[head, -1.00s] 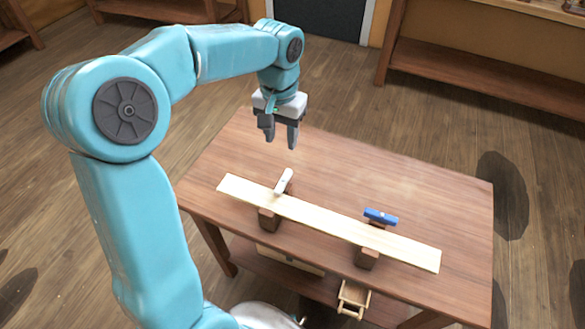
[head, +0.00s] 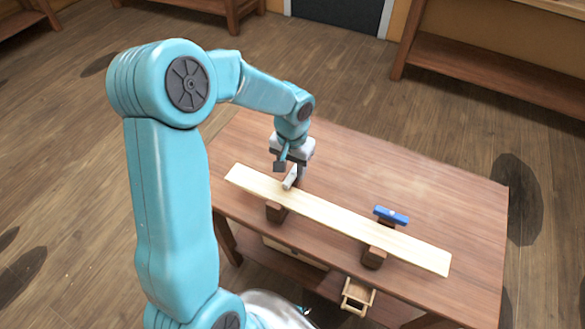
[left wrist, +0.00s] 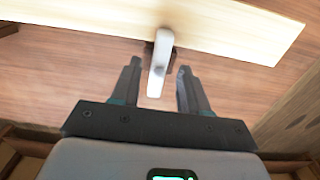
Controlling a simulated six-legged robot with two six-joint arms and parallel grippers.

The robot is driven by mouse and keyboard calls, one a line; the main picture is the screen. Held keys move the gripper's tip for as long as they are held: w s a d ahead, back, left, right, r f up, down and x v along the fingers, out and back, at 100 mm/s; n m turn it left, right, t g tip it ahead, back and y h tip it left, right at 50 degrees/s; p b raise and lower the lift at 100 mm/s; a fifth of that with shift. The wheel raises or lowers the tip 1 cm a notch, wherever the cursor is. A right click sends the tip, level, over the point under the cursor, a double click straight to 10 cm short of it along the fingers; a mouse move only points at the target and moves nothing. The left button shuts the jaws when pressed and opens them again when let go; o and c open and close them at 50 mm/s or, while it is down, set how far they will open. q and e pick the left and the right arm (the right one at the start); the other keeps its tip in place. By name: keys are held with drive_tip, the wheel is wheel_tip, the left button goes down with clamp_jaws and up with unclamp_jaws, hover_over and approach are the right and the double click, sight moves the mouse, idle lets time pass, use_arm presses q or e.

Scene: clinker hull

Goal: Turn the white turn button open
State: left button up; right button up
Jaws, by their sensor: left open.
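The white turn button (head: 290,178) sits at the far edge of the pale plank, near its left end, above a dark wooden block. It lies crosswise to the plank, with one end over the plank's edge. In the left wrist view the white button (left wrist: 161,55) points down between the two fingers. My left gripper (head: 289,172) is open, with a finger on either side of the button's free end. I cannot tell whether either finger touches it. The pale plank (head: 340,218) lies on two dark blocks. My right gripper is not in view.
A blue turn button (head: 391,215) sits at the plank's far edge further right, lying along the plank. The wooden table (head: 450,190) is otherwise clear on top.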

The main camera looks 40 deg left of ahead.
use_arm(q)
drive_tip(key=shift+f, duration=0.4)
drive_tip(key=shift+d, duration=0.1)
drive_tip(key=shift+f, duration=0.1)
clamp_jaws()
